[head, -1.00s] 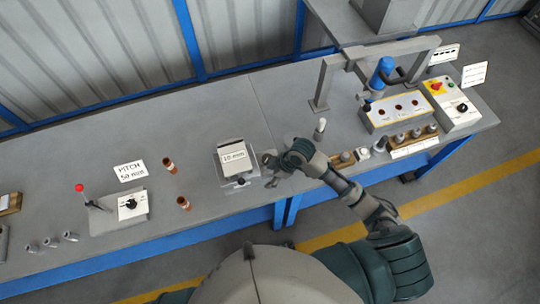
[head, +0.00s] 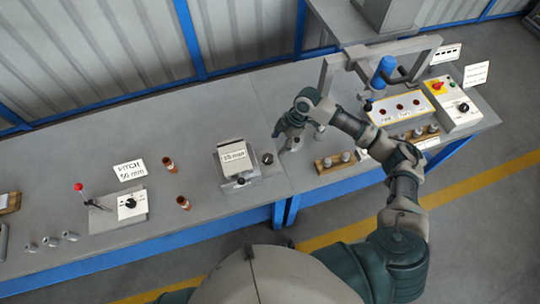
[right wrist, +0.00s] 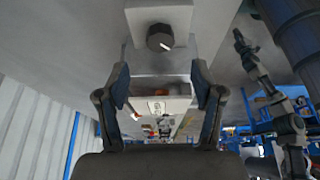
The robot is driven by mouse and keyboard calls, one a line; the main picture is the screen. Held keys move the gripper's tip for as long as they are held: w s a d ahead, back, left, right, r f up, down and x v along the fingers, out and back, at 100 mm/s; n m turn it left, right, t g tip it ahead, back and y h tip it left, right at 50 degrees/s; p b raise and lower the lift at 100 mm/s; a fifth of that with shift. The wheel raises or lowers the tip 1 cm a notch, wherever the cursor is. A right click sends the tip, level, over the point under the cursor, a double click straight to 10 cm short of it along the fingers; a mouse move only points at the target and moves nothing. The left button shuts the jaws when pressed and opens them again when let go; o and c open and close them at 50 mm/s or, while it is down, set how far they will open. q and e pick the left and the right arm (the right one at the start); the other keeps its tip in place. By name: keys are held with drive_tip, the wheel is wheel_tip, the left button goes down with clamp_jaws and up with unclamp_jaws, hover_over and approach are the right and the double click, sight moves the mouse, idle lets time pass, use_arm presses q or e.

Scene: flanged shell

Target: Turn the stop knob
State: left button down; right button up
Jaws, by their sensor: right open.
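A black knob (head: 267,158) sits on a small grey plate just right of the stop device with its mm sign (head: 234,156). In the right wrist view the dark round knob (right wrist: 160,37) has a white pointer line and sits on a pale block. My right gripper (head: 284,134) is above the bench, behind and slightly right of the knob, apart from it. In the right wrist view its two fingers (right wrist: 160,80) are spread with nothing between them touching. The sign's number is small and blurred. My left gripper is not in view.
A second knob (head: 130,202) on a plate stands at left beside the PITCH sign (head: 130,170). Copper-coloured pieces (head: 169,165) stand between.

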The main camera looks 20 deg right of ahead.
sight(269, 157)
drive_tip(key=x, duration=0.8)
drive_tip(key=shift+a, duration=0.35)
drive_tip(key=shift+a+f, duration=0.15)
drive_tip(key=shift+f, duration=0.3)
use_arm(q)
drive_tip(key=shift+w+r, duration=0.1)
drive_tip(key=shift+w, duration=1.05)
use_arm(e)
drive_tip(key=c, duration=1.1)
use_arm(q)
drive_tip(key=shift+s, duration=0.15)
use_arm(e)
drive_tip(key=shift+c, duration=0.2)
